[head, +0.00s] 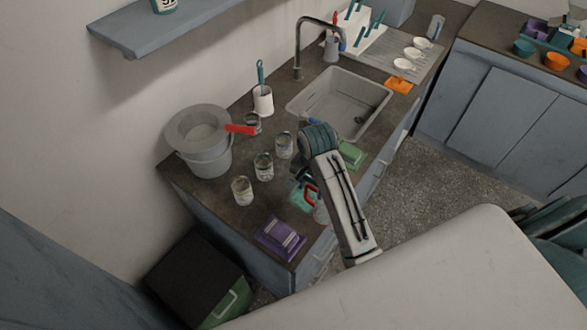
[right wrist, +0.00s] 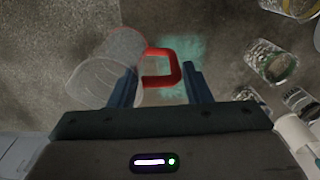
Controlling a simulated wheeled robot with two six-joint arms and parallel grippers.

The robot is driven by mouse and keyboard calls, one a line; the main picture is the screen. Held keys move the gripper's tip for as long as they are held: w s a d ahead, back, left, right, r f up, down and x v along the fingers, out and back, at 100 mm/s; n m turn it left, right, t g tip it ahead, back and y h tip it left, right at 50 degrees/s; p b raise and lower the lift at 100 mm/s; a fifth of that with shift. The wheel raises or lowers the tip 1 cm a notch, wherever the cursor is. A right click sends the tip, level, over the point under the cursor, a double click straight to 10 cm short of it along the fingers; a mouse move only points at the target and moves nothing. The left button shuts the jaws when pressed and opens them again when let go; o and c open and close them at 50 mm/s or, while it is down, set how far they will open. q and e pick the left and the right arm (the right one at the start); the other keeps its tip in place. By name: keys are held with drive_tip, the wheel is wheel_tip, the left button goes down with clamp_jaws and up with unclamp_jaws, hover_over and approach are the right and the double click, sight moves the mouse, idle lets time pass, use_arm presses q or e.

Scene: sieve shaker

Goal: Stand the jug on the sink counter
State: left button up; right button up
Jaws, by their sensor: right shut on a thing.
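The jug (right wrist: 105,68) is clear, with a red handle (right wrist: 162,67). In the head view the jug (head: 321,213) shows partly behind my right arm, near the counter's front edge. My right gripper (right wrist: 160,86) has its fingers on either side of the handle and is shut on the jug. In the head view my right gripper (head: 300,182) is largely hidden by its own wrist. Whether the jug's base touches the counter cannot be told. The sink counter (head: 222,195) runs along the wall, with a grey sink (head: 325,98). My left gripper is not in view.
A grey bucket (head: 204,155) is at the counter's left end. A purple packet (head: 280,238) lies near the front corner. A green sponge (head: 351,155) lies by the sink. A teal patch (right wrist: 187,60) shows behind the handle.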

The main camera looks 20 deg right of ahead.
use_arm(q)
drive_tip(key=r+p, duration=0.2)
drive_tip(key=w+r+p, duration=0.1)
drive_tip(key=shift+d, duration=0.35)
use_arm(e)
drive_tip(key=w+f, duration=0.4)
drive_tip(key=w, duration=0.7)
drive_tip(key=shift+w+d+f, duration=0.25)
drive_tip(key=shift+d+f, duration=0.05)
drive_tip(key=shift+f, duration=0.1)
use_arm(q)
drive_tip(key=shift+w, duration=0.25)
use_arm(e)
drive_tip(key=shift+f, duration=0.15)
drive_tip(key=o, duration=1.3)
drive_tip(key=shift+c, duration=0.2)
